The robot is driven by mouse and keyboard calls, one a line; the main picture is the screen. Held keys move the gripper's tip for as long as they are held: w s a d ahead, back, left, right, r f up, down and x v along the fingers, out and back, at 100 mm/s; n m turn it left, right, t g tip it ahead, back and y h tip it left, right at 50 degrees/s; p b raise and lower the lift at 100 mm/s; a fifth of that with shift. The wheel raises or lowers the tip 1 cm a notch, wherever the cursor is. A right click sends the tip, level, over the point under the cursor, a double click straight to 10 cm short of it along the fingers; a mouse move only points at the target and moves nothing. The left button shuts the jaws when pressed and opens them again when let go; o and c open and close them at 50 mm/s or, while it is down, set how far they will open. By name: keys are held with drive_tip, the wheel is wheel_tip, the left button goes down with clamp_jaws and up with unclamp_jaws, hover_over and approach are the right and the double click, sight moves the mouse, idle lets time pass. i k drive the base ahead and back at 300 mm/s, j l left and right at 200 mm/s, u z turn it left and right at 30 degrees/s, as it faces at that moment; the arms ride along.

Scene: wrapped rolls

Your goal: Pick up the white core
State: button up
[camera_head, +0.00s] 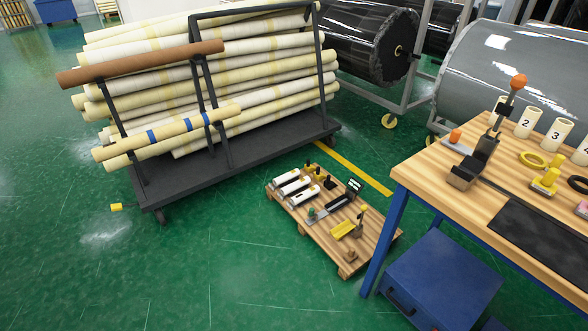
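Several short white hollow cores stand upright on the wooden workbench at the right. One core is marked 2 (525,123) and another is marked 3 (555,137). A further white core (496,112) is partly hidden behind a black lever tool, and one more (581,152) is cut by the right edge. White rolls (296,186) with dark ends also lie on a low wooden pallet on the floor. I cannot tell which of these is the white core meant. My gripper is not in view.
The workbench (437,178) holds a black lever tool with an orange knob (484,150), yellow parts (546,181) and a dark mat (540,238). A blue cabinet (440,275) stands below. The pallet (347,270) and a loaded roll rack (180,183) occupy the floor. Green floor is clear at lower left.

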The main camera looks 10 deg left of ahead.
sight(303, 196)
drive_tip(key=i+j, duration=1.85)
